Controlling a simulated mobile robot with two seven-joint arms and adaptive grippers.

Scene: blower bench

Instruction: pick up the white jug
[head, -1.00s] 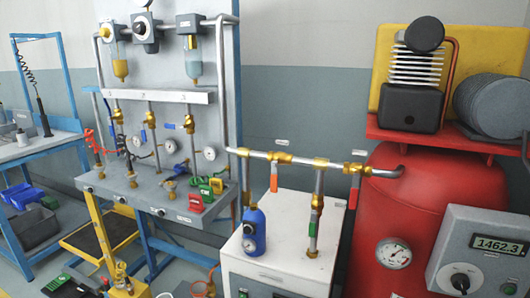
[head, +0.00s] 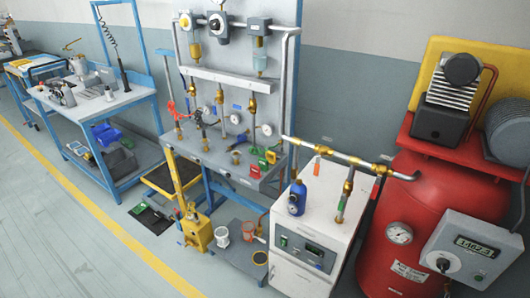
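A small white vessel, which looks like the white jug (head: 222,236), stands low down near the floor, right of a yellow pump-like unit (head: 197,230). A reddish cup-like vessel (head: 248,231) is just right of it and a little higher in the picture. The white vessel is small here, and I cannot make out a handle. Neither of my grippers is in view.
A white cabinet (head: 312,235) with a blue bottle (head: 297,198) on top stands to the right, before a red tank (head: 385,225). A grey bench (head: 225,165) with pipes and valves is behind. The floor (head: 80,240) is clear at front left.

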